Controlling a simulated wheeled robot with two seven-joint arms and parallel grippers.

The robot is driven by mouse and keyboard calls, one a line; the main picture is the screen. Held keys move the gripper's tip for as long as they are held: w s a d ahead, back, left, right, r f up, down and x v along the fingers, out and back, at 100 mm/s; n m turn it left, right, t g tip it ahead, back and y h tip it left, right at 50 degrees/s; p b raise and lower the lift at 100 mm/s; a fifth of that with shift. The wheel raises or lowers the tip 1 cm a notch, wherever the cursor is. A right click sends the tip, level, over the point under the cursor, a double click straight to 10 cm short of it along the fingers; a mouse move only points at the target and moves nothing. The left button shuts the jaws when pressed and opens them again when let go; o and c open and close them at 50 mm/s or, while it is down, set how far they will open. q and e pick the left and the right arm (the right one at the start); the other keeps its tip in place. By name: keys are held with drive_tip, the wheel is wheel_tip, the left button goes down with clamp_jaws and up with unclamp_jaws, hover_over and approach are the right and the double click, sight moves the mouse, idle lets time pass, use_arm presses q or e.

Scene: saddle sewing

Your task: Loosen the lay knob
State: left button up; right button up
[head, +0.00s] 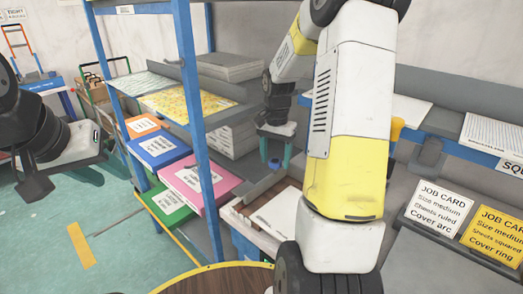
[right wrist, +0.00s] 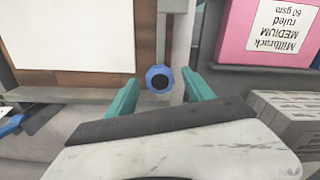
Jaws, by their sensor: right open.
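The lay knob, a blue lobed knob with a dark centre, shows in the right wrist view (right wrist: 160,78) on a pale upright bar. My right gripper (right wrist: 160,93) is open, with one teal finger to each side of the knob and gaps between. In the head view my right gripper (head: 275,153) points down over the bench end, and the knob is a small blue spot (head: 274,163) between its fingers.
A blue-posted shelf (head: 187,80) with coloured paper packs, including a pink one (head: 200,178), stands left of my right gripper. A wooden board with a white sheet (right wrist: 75,35) lies beside the knob. Job cards (head: 440,207) stand at right. Open floor lies at left.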

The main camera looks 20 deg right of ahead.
clamp_jaws()
drive_tip(key=shift+n, duration=0.3)
drive_tip(key=n, duration=0.4)
drive_tip(key=shift+n, duration=0.3)
drive_tip(key=n, duration=1)
drive_tip(key=shift+n, duration=0.4)
drive_tip(key=n, duration=0.4)
drive_tip(key=shift+n, duration=0.3)
